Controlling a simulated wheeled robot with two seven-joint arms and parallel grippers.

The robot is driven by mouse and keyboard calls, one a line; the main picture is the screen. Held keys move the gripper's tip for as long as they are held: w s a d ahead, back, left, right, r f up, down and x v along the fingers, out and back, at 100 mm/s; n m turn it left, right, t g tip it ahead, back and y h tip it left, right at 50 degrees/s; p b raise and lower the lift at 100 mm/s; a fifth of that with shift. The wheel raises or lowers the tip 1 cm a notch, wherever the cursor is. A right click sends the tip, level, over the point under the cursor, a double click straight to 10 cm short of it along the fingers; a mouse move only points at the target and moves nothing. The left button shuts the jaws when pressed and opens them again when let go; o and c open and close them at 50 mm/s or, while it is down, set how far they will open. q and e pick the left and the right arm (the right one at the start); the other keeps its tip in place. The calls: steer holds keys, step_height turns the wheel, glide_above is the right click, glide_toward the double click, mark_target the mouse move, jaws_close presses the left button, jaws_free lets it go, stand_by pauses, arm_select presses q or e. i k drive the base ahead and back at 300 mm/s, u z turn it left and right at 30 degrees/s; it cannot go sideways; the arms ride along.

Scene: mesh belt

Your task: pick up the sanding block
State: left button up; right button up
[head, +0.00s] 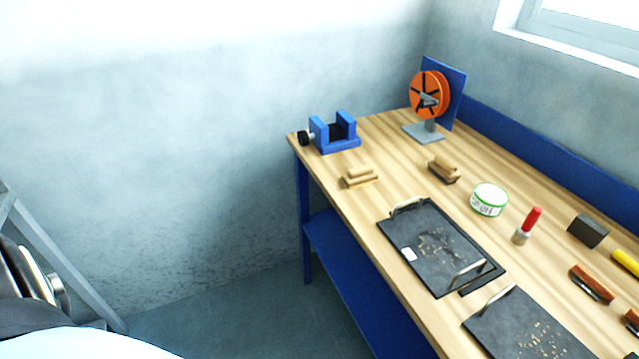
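No label marks the sanding block. A dark grey block (588,231) lies on the right part of the wooden bench top, beside a yellow-handled thing. Two light-wood pieces are also block-like: a stacked wooden piece (360,177) near the bench's left edge, and a brown wooden block (444,169) farther back. I cannot tell for sure which is the sanding block, though the dark grey one looks like it. Nothing touches any of them. Neither of my grippers is in view.
The wooden bench (390,150) holds a blue vise (334,136), an orange reel (428,95), a white-green tin (490,199), a red-handled tool (531,222) and dark handled trays (420,225). Open floor (240,310) lies left of the bench. A grey sloping beam (60,260) stands at left.

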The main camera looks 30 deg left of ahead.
mark_target(355, 178)
steer(key=z, duration=0.2)
steer(key=k, duration=0.25)
steer(key=u, duration=1.5)
steer(key=i, duration=0.8)
steer(key=z, duration=0.3)
